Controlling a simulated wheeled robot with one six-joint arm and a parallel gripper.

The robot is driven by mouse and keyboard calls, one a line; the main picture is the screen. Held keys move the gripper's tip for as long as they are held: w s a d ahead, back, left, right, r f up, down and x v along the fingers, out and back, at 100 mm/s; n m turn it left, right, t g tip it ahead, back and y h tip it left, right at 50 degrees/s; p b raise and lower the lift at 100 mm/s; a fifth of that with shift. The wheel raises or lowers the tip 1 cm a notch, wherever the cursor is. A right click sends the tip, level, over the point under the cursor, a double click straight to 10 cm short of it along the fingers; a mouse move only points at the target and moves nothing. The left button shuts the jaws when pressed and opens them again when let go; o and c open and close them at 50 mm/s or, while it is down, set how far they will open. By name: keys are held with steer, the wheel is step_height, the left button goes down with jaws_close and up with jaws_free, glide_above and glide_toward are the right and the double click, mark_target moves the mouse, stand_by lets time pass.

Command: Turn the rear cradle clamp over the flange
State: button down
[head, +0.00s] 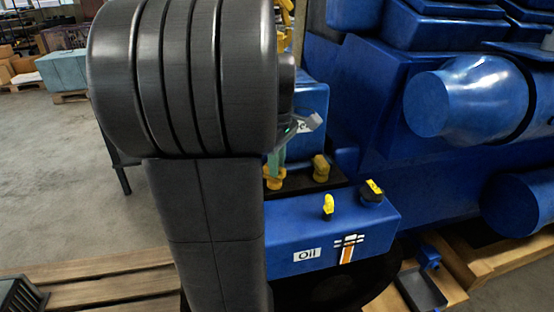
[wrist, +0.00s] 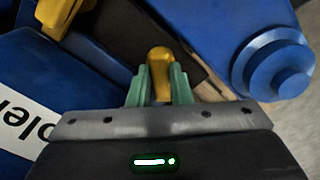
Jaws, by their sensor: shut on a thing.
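My gripper (wrist: 160,88) has its green fingers closed on both sides of a yellow clamp's rounded end (wrist: 160,62). I take this clamp for the rear cradle clamp; its lower part is hidden. In the head view my gripper (head: 277,160) points down, with yellow of a clamp (head: 274,180) at its tips. A second yellow clamp (head: 320,168) stands to the right. The blue cooler (head: 312,100) is behind, partly hidden by my arm, and its label (wrist: 22,118) shows upside down in the wrist view. I cannot tell whether the clamp lies over the flange.
A blue oil box (head: 345,232) with yellow-topped caps stands in front of the clamps. The large blue engine (head: 430,170) fills the right. A stepped round blue part (wrist: 273,62) is right of the fingers. Open floor (head: 60,180) lies left.

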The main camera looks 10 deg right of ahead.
steer(key=m+p, duration=0.2)
steer(key=m, duration=0.2)
steer(key=shift+a+r+p, duration=0.1)
steer(key=shift+r+p, duration=0.05)
steer(key=shift+p, duration=0.25)
steer(key=shift+a+m+p, duration=0.15)
steer(key=shift+m+p, duration=1)
steer(key=shift+m, duration=1.55)
steer(key=c, duration=1.3)
jaws_free()
steer(key=shift+s, duration=0.1)
step_height(320, 180, up, 14)
steer(key=shift+f+p, duration=0.25)
steer(key=shift+p, duration=0.15)
